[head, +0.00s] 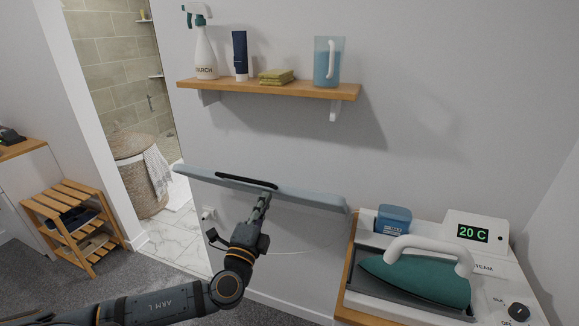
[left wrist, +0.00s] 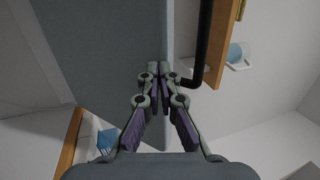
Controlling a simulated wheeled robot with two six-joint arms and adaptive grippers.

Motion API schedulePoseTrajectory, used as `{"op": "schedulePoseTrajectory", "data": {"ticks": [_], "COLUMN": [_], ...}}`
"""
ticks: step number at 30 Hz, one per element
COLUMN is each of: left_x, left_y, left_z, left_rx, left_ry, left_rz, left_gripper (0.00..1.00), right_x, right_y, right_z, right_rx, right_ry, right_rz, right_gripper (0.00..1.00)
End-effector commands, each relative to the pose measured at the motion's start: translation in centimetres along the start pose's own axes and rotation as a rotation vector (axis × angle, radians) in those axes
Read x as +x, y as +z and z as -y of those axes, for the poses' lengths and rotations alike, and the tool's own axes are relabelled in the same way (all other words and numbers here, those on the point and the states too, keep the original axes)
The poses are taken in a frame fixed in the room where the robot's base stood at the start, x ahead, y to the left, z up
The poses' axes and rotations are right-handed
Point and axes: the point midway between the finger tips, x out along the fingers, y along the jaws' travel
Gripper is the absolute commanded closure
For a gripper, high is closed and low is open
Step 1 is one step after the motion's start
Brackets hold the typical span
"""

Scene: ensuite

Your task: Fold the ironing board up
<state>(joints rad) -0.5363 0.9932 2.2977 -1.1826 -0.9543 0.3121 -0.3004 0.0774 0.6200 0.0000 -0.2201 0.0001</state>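The ironing board (head: 310,198) shows as a long, thin grey-blue panel against the wall below the shelf, with a black bar handle (head: 246,181) along it. In the left wrist view the board's broad grey face (left wrist: 100,60) fills the left, and the black bar (left wrist: 204,40) stands right of its edge. My left gripper (head: 264,199) reaches the board near the handle's right end. In the wrist view its fingertips (left wrist: 160,72) are together at the board's edge, beside the bar's bent end. Nothing is clearly between them; contact is unclear. My right gripper is out of view.
A wooden shelf (head: 270,89) with bottles and a jug (head: 328,62) hangs above the board. A counter (head: 362,237) with a green iron (head: 415,279) stands right. A slatted rack (head: 75,222) and a basket (head: 140,180) are left.

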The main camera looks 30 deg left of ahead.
Motion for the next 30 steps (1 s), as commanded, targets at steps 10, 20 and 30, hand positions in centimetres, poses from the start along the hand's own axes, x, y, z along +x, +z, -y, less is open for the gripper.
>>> {"op": "schedulePoseTrajectory", "data": {"ticks": [10,20,30], "left_x": [-0.6,5.7,11.8], "left_y": [-2.7,-2.8,-3.3], "left_z": [4.1,4.7,5.4], "left_rx": [-0.02,-0.027,-0.022], "left_ry": [-0.101,-0.097,-0.094], "left_rz": [-0.061,-0.05,-0.058], "left_gripper": [1.0,1.0,1.0], "right_x": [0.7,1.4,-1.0], "right_y": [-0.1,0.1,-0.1], "right_z": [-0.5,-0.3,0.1], "right_rx": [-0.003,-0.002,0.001], "right_ry": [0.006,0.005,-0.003], "right_rz": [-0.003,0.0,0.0], "right_gripper": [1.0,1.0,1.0]}}
